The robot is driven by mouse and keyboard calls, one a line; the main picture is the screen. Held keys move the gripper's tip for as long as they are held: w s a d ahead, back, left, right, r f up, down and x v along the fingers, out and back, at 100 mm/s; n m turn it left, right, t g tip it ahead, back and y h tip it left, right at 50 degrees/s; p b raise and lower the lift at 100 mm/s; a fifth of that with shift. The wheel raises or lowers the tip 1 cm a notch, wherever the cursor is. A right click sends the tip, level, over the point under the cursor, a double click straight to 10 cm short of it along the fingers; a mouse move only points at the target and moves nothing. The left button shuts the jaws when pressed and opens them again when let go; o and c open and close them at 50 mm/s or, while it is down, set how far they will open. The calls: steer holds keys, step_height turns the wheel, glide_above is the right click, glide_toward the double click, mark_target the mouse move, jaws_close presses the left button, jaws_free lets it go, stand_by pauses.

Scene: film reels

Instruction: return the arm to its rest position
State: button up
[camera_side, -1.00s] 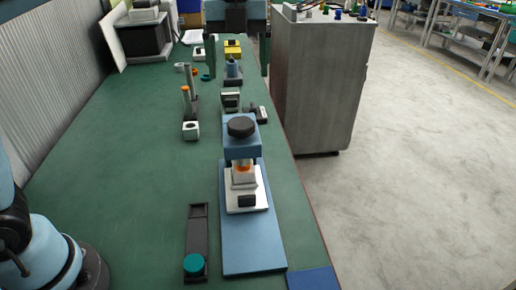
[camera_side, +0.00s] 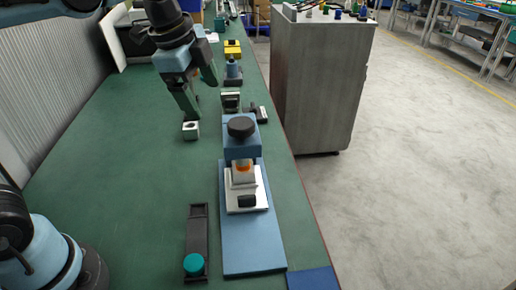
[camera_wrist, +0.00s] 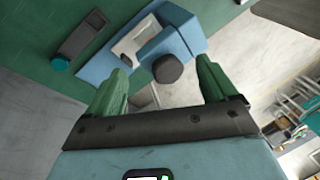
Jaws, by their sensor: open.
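My gripper (camera_side: 202,97) hangs in the upper left-middle of the side view, tilted, its two green fingers apart with nothing between them. It is above the green table and in front of some small parts, which it partly hides. In the wrist view the open fingers (camera_wrist: 162,72) point toward the blue press-like fixture (camera_wrist: 172,38), which looks well beyond them. In the side view this fixture (camera_side: 252,225) stands on the table with a black knob on top and a white block with an orange piece under its head.
A dark tray (camera_side: 197,232) with a teal round cap (camera_side: 194,264) lies left of the fixture. A grey cabinet (camera_side: 318,85) stands off the table's right edge. The table's left half (camera_side: 110,170) is clear.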

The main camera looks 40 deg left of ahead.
steer(key=s+a+f+n+t, duration=0.3)
steer(key=s+f+n, duration=0.3)
steer(key=n, duration=0.8)
step_height(320, 180, down, 4)
steer(key=shift+s+a+r+t, duration=0.2)
steer(key=shift+s+a+t, duration=0.1)
steer(key=shift+s, duration=0.1)
